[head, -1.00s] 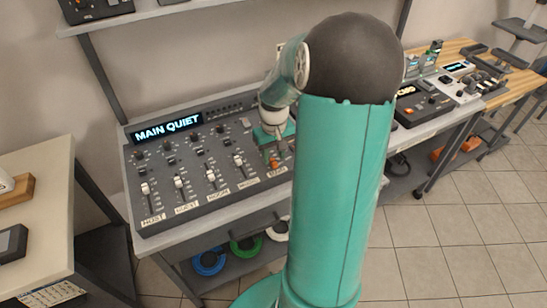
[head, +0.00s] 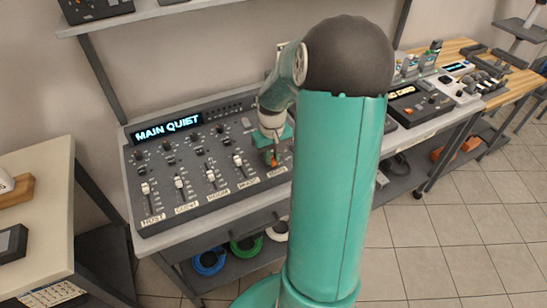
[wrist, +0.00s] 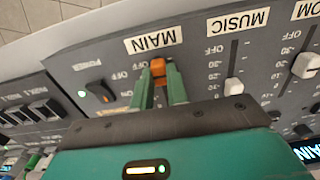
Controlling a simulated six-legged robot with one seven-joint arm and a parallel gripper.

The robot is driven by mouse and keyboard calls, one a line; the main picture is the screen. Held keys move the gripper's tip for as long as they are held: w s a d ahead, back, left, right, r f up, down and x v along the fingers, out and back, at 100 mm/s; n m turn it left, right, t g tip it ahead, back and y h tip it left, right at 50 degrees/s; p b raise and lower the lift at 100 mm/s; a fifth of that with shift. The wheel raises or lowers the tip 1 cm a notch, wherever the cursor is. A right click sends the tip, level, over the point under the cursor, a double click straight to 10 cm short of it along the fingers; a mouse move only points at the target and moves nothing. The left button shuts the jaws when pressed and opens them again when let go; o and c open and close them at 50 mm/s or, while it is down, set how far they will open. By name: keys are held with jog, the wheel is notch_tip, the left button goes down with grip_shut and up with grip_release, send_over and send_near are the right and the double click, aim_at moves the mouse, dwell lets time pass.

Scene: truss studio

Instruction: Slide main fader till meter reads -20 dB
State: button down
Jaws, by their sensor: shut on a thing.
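The mixing console (head: 150,222) stands on a grey bench, with a row of labelled faders. The main fader's orange cap (wrist: 158,68) is near the MAIN label (wrist: 153,39) in the wrist view. In the head view the orange cap (head: 271,157) shows just below my gripper. My gripper (wrist: 160,95) has its two green fingers shut on the cap, one on each side. The console display (head: 167,128) reads MAIN QUIET. No dB number is readable on it. The main scale beside the slot is mostly hidden by my fingers.
The music fader's white cap (wrist: 232,84) is close beside the main one. A power switch (wrist: 100,92) lies on the other side. My arm hides the console's right end in the head view. Other devices (head: 420,105) stand on the bench farther right.

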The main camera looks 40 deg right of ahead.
jog(key=w, duration=0.2)
jog(key=w+d, duration=0.1)
jog(key=w, duration=0.3)
jog(key=shift+d, duration=0.4)
jog(key=c, duration=1.4)
grip_release()
jog(key=shift+o, duration=0.2)
jog(key=shift+s, duration=0.1)
notch_tip(320, 180, up, 14)
